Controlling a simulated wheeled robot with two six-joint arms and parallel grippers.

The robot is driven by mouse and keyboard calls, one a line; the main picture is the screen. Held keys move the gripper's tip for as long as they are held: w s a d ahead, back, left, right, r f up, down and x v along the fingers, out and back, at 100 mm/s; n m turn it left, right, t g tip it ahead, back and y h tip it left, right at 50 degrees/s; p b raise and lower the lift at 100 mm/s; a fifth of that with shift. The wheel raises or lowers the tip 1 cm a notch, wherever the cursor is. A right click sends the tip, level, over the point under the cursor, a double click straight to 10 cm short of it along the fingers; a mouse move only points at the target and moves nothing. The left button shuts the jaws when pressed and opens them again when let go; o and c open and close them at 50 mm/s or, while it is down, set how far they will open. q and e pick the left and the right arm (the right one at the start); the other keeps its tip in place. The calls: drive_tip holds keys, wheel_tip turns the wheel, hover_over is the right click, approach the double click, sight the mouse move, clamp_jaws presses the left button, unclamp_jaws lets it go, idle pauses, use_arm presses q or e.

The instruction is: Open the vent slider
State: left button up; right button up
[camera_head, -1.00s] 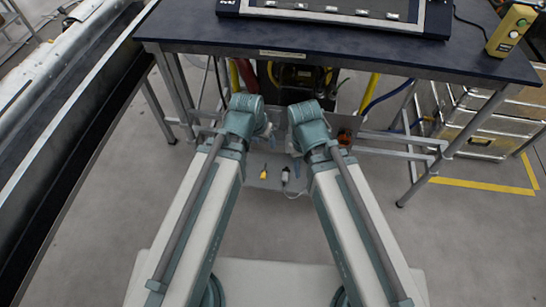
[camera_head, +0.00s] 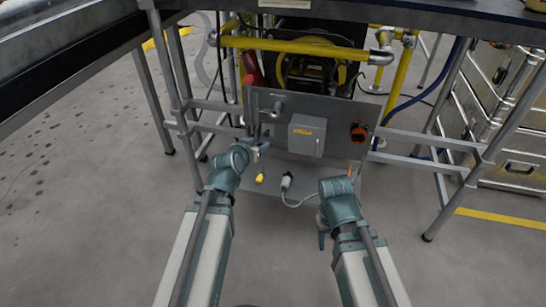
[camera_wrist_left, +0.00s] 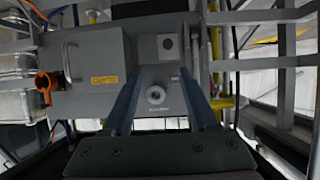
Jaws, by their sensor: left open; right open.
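My left gripper (camera_head: 262,147) is in front of the grey panel (camera_head: 345,108) under the table. In the left wrist view its two blue-grey fingers (camera_wrist_left: 166,80) are apart, with nothing held between them. A round silver knob (camera_wrist_left: 156,95) with small lettering shows between the fingers; whether they touch it is unclear. A square grey block (camera_wrist_left: 147,47) with a round hole is just above it in that view. I cannot tell which part is the vent slider. My right gripper (camera_head: 322,232) is low at the right, away from the panel, its fingers mostly hidden by its wrist.
A grey box (camera_head: 307,135) with a yellow label and an orange fitting (camera_head: 358,132) are on the panel. A yellow plug (camera_head: 260,178) and a white plug (camera_head: 286,182) are below. Yellow pipes (camera_head: 300,46) and table legs (camera_head: 159,85) surround the panel. Metal cases (camera_head: 510,110) stand right.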

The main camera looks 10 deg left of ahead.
sight(266, 135)
use_arm(q)
drive_tip(key=shift+t+y, duration=0.3)
drive_tip(key=shift+t, duration=0.2)
drive_tip(key=b+x, duration=0.2)
drive_tip(key=x, duration=0.2)
drive_tip(key=f+b+x, duration=0.1)
drive_tip(key=b+x, duration=0.1)
drive_tip(key=x, duration=0.3)
drive_tip(key=a+b+x, duration=0.1)
drive_tip(key=b+x, duration=0.1)
drive_tip(key=x, duration=0.3)
drive_tip(key=shift+s+f+b, duration=0.1)
drive_tip(key=shift+f+b, duration=0.25)
drive_tip(key=shift+b, duration=0.05)
use_arm(e)
wheel_tip(266, 135, down, 8)
drive_tip(key=d, duration=0.1)
drive_tip(key=shift+s+f, duration=0.15)
drive_tip(key=shift+s, duration=0.15)
use_arm(q)
drive_tip(key=shift+c, duration=0.3)
clamp_jaws()
